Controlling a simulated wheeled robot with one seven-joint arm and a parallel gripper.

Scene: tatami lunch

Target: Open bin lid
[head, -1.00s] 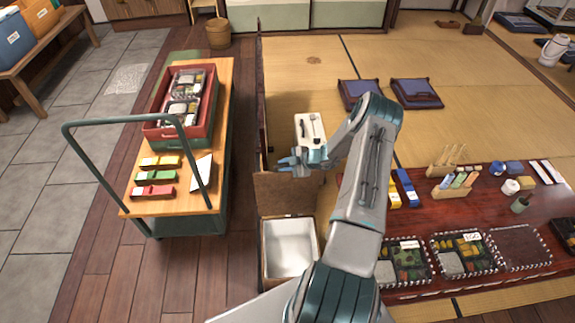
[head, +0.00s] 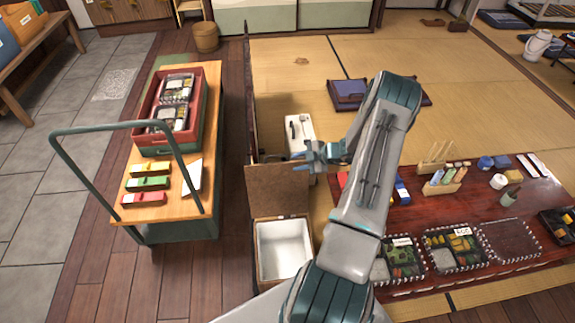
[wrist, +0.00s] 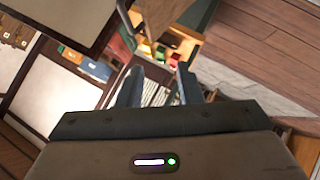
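The bin (head: 258,262) is a wooden box with a white inside, standing on the floor below my arm in the head view. Its brown lid (head: 278,190) stands upright at the bin's far edge, and the bin's mouth is uncovered. My gripper (head: 303,158) is above and beyond the lid, a little to its right, with fingers pointing left. In the wrist view my two fingers (wrist: 157,85) are spread apart with nothing between them. I see no contact between gripper and lid.
A trolley (head: 207,100) with a crate and colored boxes stands to the left. A low table (head: 440,215) with bento trays is at the right. A white tray with utensils (head: 297,122) lies beyond the gripper. A thin dark partition (head: 249,90) runs behind the lid.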

